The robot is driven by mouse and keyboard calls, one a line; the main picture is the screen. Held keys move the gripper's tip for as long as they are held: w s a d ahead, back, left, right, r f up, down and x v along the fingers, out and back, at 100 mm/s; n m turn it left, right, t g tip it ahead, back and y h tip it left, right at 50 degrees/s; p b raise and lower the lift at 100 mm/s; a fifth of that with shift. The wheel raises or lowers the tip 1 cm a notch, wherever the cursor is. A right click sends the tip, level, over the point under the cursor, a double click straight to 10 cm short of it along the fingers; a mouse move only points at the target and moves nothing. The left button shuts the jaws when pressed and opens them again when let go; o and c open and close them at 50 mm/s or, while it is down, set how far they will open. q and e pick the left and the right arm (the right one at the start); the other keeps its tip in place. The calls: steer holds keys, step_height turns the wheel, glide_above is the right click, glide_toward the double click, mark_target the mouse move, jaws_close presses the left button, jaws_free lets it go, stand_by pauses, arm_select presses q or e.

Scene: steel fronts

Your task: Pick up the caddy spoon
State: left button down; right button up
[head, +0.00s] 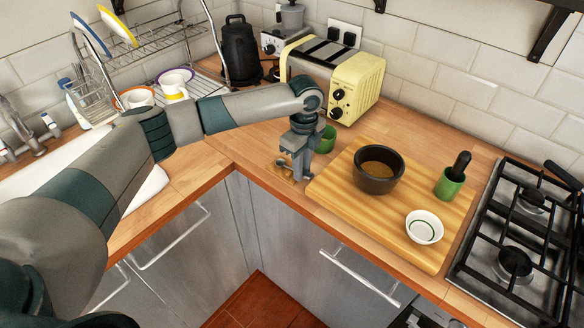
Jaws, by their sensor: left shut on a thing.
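My left gripper (294,174) points down at the counter's front edge, just left of the wooden board. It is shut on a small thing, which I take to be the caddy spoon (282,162). Only a small metallic bit shows beside the fingers; the rest is hidden by the gripper. I cannot tell whether it touches the counter. My right gripper is not in view.
A green cup (327,141) stands close behind the gripper. A yellow toaster (357,85) stands behind; a gas hob (515,240) lies right.

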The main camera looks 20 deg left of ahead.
arm_select(q)
steer(key=shift+r, duration=0.1)
steer(key=shift+r+b, duration=0.35)
steer(key=shift+r, duration=0.1)
steer(key=r+b, duration=0.1)
steer(key=d+r, duration=0.1)
steer(key=r, duration=0.1)
steer(key=shift+s+r+b, duration=0.1)
steer(key=shift+b, duration=0.25)
steer(key=s+d+r+b, duration=0.3)
steer(key=d+r, duration=0.3)
steer(key=d, duration=0.4)
steer(key=shift+s+r, duration=0.4)
steer(key=shift+s, duration=0.15)
